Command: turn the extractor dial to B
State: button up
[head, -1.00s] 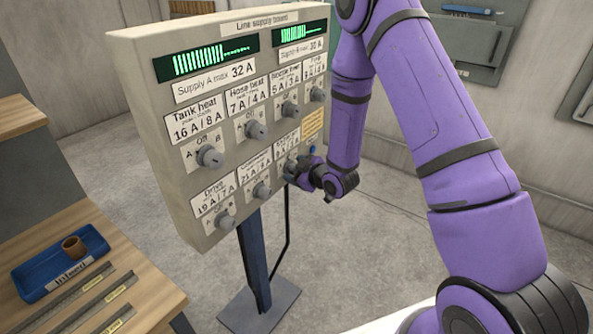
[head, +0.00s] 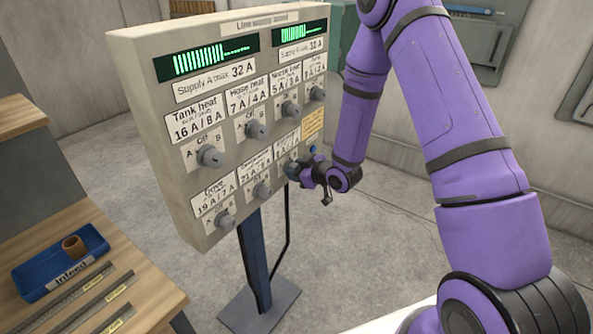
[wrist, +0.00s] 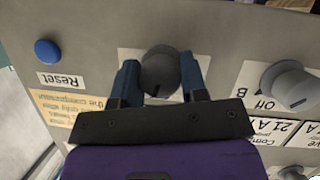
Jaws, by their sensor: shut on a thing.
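My gripper (wrist: 160,85) has its two blue fingers on either side of a round grey dial (wrist: 160,68) and is shut on it. In the head view this dial (head: 291,167) is the rightmost of the lower row on the line supply board (head: 180,221). My gripper (head: 297,172) partly covers it there. Its name plate is too small to read, so I cannot confirm it is the extractor dial. The fingers hide the marks beside it, and I cannot tell its setting.
A neighbouring dial (wrist: 288,85) sits close to the right in the wrist view, with Off and B marks. A blue Reset button (wrist: 48,52) is at the left. A wooden bench (head: 150,293) with a blue tray (head: 32,289) stands left of the board.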

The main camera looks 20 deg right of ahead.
jog(key=m+y, duration=0.1)
jog(key=m, duration=0.1)
jog(key=m+g+y, duration=0.1)
jog(key=m, duration=0.1)
jog(key=shift+w+d+g, duration=0.1)
jog(key=shift+w+g, duration=0.05)
jog(key=shift+g, duration=0.15)
jog(key=shift+y, duration=0.3)
jog(key=shift+r, duration=0.1)
jog(key=o, duration=0.9)
jog(key=v, duration=1)
jog(key=shift+s+d+r, duration=0.15)
jog(key=shift+s+d, duration=0.05)
jog(key=shift+s, duration=0.05)
jog(key=shift+r, duration=0.1)
